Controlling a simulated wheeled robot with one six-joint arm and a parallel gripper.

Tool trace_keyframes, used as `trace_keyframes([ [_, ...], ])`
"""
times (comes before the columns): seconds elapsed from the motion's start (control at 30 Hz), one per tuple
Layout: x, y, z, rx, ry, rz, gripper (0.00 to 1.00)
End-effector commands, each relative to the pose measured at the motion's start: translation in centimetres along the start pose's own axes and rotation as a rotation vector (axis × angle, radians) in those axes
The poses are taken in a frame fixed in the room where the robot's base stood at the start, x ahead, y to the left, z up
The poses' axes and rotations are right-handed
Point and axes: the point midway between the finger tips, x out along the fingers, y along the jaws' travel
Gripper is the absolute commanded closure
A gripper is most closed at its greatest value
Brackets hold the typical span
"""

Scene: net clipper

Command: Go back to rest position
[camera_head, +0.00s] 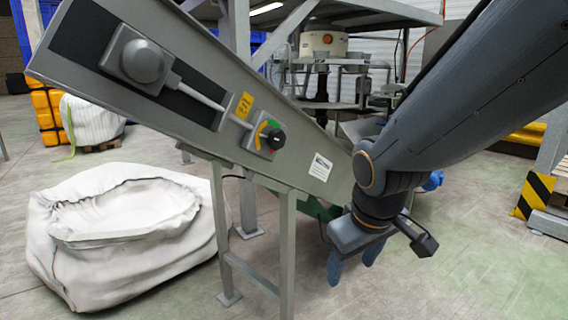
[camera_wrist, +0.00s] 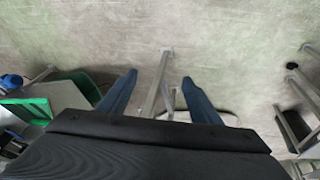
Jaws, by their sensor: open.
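My gripper (camera_head: 352,264) hangs at the right of centre in the head view, pointing down, beside the lower end of a grey inclined conveyor frame (camera_head: 315,140). Its two blue fingers stand apart with nothing between them. In the wrist view my gripper (camera_wrist: 158,92) also shows open, with bare floor and a metal leg (camera_wrist: 157,85) beyond the fingers. My arm reaches in from the upper right.
The conveyor side carries a black knob (camera_head: 274,138) on a coloured dial. A large white bag (camera_head: 130,265) stands at the left. A yellow-black striped post (camera_head: 534,195) stands at the right. The floor (camera_head: 440,270) at the lower right is clear.

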Motion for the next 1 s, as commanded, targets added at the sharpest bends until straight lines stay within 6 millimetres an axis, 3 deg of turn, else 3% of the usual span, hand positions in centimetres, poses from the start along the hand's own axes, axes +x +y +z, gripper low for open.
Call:
trace_keyframes([
  [0.37, -3.2, -7.0, 8.1, 0.248, -0.321, -0.163, 0.42],
  [0.77, -6.0, -4.0, 7.7, 0.317, -0.322, -0.127, 0.42],
  [1.0, -8.9, -1.1, 8.0, 0.388, -0.331, -0.098, 0.42],
])
